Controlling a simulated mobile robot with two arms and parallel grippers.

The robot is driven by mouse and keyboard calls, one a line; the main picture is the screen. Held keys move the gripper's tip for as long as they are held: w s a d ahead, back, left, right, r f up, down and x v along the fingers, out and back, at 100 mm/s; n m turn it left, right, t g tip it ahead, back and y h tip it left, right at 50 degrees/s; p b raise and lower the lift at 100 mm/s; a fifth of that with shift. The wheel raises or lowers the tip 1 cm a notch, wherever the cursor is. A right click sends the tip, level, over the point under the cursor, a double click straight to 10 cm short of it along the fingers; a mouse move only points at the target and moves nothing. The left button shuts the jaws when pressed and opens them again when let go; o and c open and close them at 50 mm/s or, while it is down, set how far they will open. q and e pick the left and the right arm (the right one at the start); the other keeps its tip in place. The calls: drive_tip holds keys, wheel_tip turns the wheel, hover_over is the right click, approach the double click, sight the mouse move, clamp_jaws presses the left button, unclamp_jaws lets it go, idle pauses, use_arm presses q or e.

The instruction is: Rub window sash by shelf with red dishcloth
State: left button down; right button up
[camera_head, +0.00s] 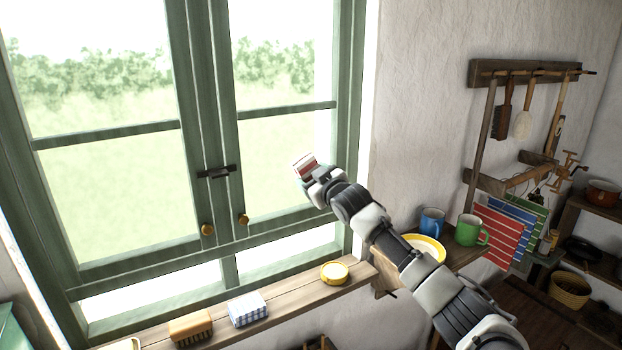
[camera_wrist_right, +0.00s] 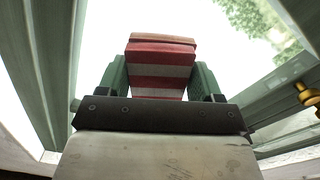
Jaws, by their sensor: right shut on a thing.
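My right gripper (camera_head: 313,172) is shut on a folded red and white striped dishcloth (camera_head: 304,163). The cloth also shows in the right wrist view (camera_wrist_right: 162,66), clamped between the green fingers. My right arm reaches up from the lower right, and the cloth is in front of the glass of the right window sash (camera_head: 287,106). That sash has a green wooden frame and is the one nearer the wall shelf (camera_head: 461,258). I cannot tell whether the cloth touches the sash. My left gripper is not in view.
Blue (camera_head: 432,221) and green (camera_head: 468,230) mugs stand on the shelf. A brass knob (camera_head: 243,219) sticks out from the sash.

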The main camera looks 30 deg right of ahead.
sight(269, 182)
drive_tip(key=shift+w+a, duration=0.15)
drive_tip(key=shift+a, duration=2.55)
drive_tip(key=shift+w+a, duration=0.15)
drive_tip(key=shift+a, duration=2.5)
drive_tip(key=shift+s+d, duration=0.1)
drive_tip(key=shift+s, duration=2.9)
drive_tip(key=s, duration=0.3)
drive_tip(key=shift+a, duration=0.25)
